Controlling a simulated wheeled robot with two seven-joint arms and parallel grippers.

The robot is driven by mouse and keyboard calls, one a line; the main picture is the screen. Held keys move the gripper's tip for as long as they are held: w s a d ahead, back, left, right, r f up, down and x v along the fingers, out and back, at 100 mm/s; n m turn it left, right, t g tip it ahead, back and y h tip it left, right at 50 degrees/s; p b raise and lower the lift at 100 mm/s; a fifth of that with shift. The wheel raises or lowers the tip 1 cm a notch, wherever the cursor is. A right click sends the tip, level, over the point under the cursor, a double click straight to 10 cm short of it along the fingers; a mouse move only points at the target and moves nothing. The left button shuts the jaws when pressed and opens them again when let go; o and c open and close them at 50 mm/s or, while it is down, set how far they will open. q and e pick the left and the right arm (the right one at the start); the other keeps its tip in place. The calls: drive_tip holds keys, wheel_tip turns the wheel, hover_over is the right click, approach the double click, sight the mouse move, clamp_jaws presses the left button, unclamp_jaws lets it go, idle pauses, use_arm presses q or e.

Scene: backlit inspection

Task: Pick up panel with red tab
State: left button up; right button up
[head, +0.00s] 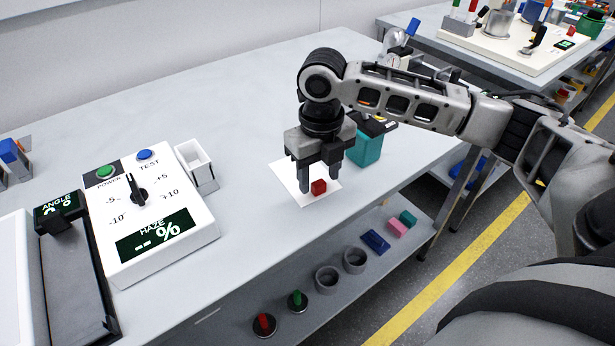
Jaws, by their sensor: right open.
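The panel (291,192) is a thin pale sheet lying on the table, with a small red tab (319,187) standing at its front right part. My right gripper (320,184) points down over the panel, its fingers apart on either side near the red tab. I cannot tell whether the fingertips touch the panel. Part of the panel is hidden behind the gripper. My left gripper is not in the view.
A teal block-like device (366,147) stands just behind and right of the gripper. A haze meter (155,210) with buttons and a dial sits left, beside a small white open box (197,164). A lower shelf (330,310) holds several small parts. The table middle is clear.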

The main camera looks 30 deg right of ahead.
drive_tip(key=shift+f, duration=0.7)
clamp_jaws()
drive_tip(key=shift+r, duration=0.2)
